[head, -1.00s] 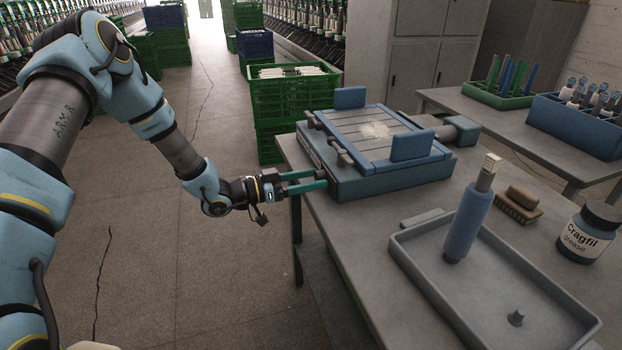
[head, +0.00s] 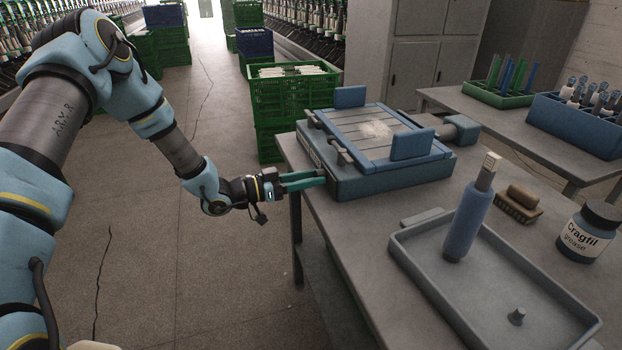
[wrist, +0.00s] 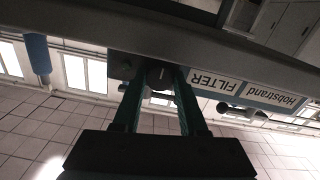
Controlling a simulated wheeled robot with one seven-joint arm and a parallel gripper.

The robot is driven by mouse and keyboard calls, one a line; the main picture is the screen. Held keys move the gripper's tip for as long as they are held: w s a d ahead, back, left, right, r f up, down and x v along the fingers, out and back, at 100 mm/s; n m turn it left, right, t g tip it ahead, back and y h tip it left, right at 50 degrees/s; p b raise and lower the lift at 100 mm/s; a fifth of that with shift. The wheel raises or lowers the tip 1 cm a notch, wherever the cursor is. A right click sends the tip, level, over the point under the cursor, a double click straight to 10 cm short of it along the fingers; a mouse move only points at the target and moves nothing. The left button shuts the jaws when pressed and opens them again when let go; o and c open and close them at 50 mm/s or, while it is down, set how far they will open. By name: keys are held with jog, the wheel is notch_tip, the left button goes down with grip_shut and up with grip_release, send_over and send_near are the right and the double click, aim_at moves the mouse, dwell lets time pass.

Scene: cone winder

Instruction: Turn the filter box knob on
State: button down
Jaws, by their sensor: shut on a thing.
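The filter box (head: 390,180) is a blue-grey box with a slatted top, at the near left edge of the table. In the wrist view its front (wrist: 250,92) carries the words "FILTER" and "Hobstrand", upside down. My gripper (head: 318,178) reaches the box's left side with its green fingers close together. In the wrist view the fingers (wrist: 160,78) are on either side of the dark knob (wrist: 159,74), shut on it. In the head view the knob is hidden by the fingertips, and its pointing direction is unclear.
A grey tray (head: 425,262) with a blue-handled brush (head: 466,222) stands nearer on the table. A brown brush (head: 518,204) and a grease jar (head: 588,232) are to its right. Green crates (head: 290,100) stand behind the box. Floor left of the table is clear.

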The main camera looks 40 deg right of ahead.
jog(key=shift+f+m+b, duration=0.1)
jog(key=shift+m+b, duration=0.2)
jog(key=shift+b, duration=0.1)
jog(key=shift+f+m+b, duration=0.1)
jog(key=shift+m+b, duration=0.5)
jog(key=shift+b, duration=0.25)
jog(key=m+b, duration=0.3)
jog(key=b, duration=0.1)
jog(key=shift+f, duration=0.1)
jog(key=m+b, duration=0.4)
jog(key=shift+b, duration=0.3)
jog(key=shift+r+m+b, duration=0.25)
jog(key=shift+m+b, duration=0.45)
jog(key=shift+b, duration=0.05)
jog(key=shift+c, duration=2.2)
grip_release()
